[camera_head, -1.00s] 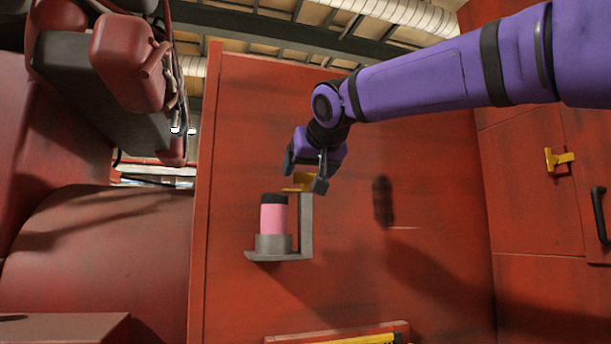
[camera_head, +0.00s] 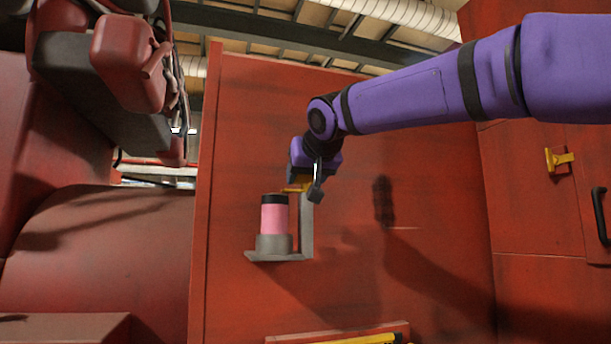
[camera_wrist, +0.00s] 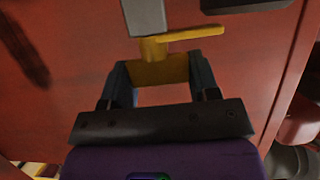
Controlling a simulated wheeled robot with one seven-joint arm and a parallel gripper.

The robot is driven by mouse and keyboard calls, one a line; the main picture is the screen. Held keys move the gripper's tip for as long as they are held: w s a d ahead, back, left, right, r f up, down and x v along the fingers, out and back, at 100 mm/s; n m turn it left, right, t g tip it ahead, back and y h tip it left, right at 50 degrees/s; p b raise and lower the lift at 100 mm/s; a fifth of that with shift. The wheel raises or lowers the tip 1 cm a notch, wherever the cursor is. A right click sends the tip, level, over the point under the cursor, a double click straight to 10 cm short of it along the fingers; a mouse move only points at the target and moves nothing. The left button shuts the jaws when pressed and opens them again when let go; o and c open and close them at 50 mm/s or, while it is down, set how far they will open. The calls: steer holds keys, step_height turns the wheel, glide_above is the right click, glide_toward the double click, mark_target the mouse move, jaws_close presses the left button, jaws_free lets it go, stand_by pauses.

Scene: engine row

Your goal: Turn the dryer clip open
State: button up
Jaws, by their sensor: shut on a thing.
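The dryer clip is a yellow piece (camera_head: 293,187) at the top of a grey bracket (camera_head: 306,232) on the red wall. Just below it stands the dryer, a pink cylinder with a black top (camera_head: 274,217), upright in the bracket's grey cup. My gripper (camera_head: 308,186) is at the clip. In the wrist view my gripper (camera_wrist: 160,78) has its two dark fingers on either side of the clip's yellow block (camera_wrist: 157,71) and is shut on it. A thin yellow bar (camera_wrist: 192,34) sticks out to the right there. The head view partly hides the clip behind my gripper.
Another yellow latch (camera_head: 559,160) and a black handle (camera_head: 600,215) are on red panels at the right. A ledge with a yellow strip (camera_head: 345,336) is below. Red machinery (camera_head: 128,65) stands at the upper left. The wall right of the bracket is bare.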

steer(key=shift+n+y, duration=0.5)
steer(key=shift+d+n+g+y, duration=0.1)
steer(key=shift+n+g+y, duration=1)
steer(key=shift+n+y, duration=0.55)
steer(key=n+g+y, duration=0.4)
steer(key=n, duration=0.1)
steer(key=shift+w, duration=0.1)
steer(key=n+g, duration=0.2)
steer(key=n+g+y, duration=0.1)
steer(key=n+g, duration=0.1)
steer(key=g, duration=0.1)
steer(key=shift+n+g+y, duration=0.25)
steer(key=shift+g, duration=0.05)
steer(key=shift+n+g, duration=2)
steer(key=shift+g, duration=0.4)
steer(key=shift+f+h, duration=0.1)
steer(key=shift+h, duration=0.3)
steer(key=o, duration=0.9)
